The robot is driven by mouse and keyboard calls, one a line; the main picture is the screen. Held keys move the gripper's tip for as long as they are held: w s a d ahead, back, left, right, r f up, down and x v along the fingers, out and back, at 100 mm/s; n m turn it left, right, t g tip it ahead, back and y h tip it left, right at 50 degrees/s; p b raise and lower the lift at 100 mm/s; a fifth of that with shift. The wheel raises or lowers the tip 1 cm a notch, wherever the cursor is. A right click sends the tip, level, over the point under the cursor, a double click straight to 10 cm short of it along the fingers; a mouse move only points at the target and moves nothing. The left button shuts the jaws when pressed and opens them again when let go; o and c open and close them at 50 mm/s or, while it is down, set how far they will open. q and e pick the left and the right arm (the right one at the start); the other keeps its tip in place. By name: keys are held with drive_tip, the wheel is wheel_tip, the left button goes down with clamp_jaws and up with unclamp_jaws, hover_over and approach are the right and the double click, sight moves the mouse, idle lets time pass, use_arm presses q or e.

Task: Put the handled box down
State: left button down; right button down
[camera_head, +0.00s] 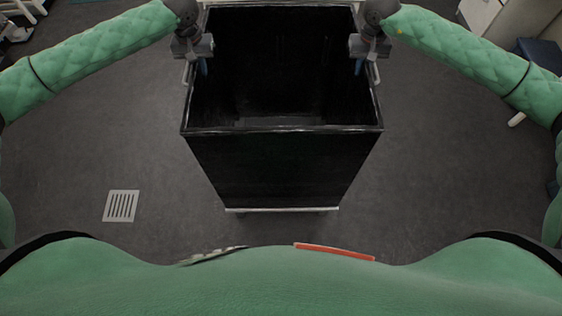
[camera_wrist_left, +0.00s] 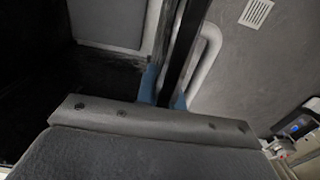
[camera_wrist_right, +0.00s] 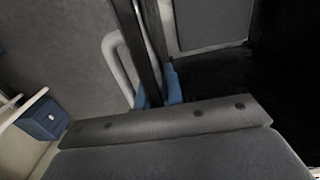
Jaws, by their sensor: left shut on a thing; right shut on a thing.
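The handled box (camera_head: 283,170) is a deep black open-topped box in the middle of the head view, and it looks empty. A pale handle sits on each side, seen in the left wrist view (camera_wrist_left: 209,50) and in the right wrist view (camera_wrist_right: 113,62). My left gripper (camera_head: 203,68) is shut on the box's left side wall by the handle, its blue fingertips on either side of the wall. My right gripper (camera_head: 358,67) is shut on the right side wall in the same way. The box looks level. Its underside is mostly hidden.
A pale edge (camera_head: 282,210) shows under the box's near bottom side; I cannot tell what it belongs to. Grey floor with a drain grate (camera_head: 121,206) lies to the left. A blue box-like thing (camera_wrist_right: 43,119) is at the side in the right wrist view. Floor around the box is clear.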

use_arm(q)
drive_tip(key=shift+a+f, duration=0.1)
drive_tip(key=shift+f, duration=0.05)
use_arm(e)
drive_tip(key=shift+f, duration=0.15)
use_arm(q)
drive_tip(key=c, duration=2)
unclamp_jaws()
drive_tip(key=shift+f, duration=0.15)
use_arm(e)
drive_tip(key=c, duration=2)
unclamp_jaws()
drive_tip(key=shift+f, duration=0.15)
use_arm(q)
drive_tip(key=o, duration=0.5)
use_arm(e)
drive_tip(key=o, duration=0.5)
use_arm(q)
wheel_tip(320, 180, up, 12)
drive_tip(key=shift+r, duration=0.1)
use_arm(e)
wheel_tip(320, 180, up, 12)
drive_tip(key=shift+r, duration=0.1)
use_arm(q)
drive_tip(key=shift+s, duration=0.1)
use_arm(e)
drive_tip(key=shift+s, duration=0.1)
